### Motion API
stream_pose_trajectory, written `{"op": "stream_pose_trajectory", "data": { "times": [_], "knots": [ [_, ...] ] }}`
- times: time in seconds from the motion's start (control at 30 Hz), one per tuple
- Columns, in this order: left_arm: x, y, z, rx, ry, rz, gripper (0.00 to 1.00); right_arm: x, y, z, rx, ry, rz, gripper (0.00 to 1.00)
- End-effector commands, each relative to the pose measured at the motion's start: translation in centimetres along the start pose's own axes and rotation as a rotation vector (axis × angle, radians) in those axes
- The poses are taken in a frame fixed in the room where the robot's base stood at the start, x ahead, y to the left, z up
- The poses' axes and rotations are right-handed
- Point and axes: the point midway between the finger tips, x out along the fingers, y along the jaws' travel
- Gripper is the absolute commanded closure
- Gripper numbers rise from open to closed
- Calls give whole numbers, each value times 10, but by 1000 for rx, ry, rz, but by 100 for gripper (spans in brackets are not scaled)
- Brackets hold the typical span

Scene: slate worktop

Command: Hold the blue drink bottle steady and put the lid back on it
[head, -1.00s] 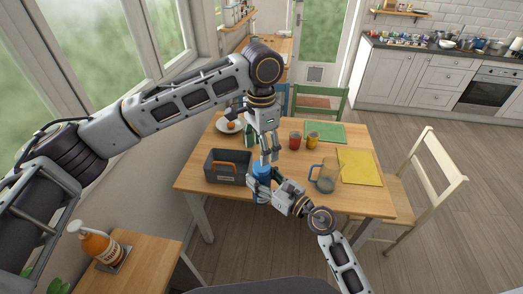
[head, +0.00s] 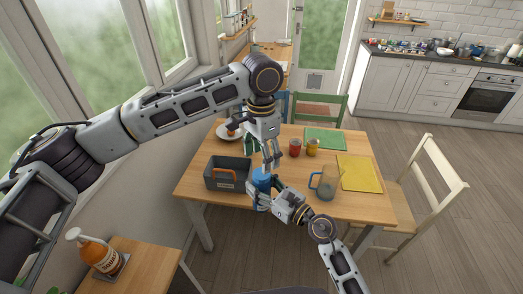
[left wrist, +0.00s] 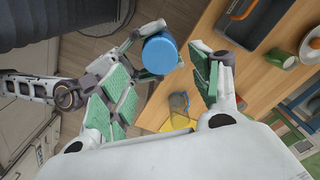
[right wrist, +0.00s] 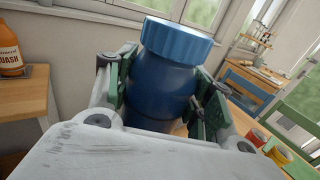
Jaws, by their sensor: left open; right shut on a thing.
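My left gripper (head: 272,168) points down just above the bottle, open and empty.
A grey caddy (head: 228,173) with an orange handle stands left of the bottle, close to both grippers. A glass jug (head: 325,184) stands to the right. Red (head: 295,147) and yellow (head: 312,147) cups stand behind. The yellow mat (head: 358,172) is bare.

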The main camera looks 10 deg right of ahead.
Motion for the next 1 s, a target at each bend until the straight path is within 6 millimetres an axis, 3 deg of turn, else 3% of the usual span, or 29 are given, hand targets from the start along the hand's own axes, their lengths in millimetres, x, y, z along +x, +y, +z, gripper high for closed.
{"op": "stream_pose_trajectory", "data": {
  "times": [0.5, 1.0],
  "knots": [
    [55, 0, 0, 0, 0, 0, 37, 0, 0, 1, 0, -2, 0, 100],
    [62, 0, 0, 0, 0, 0, 39, 0, 0, 1, 0, -2, 0, 100]
  ]
}}
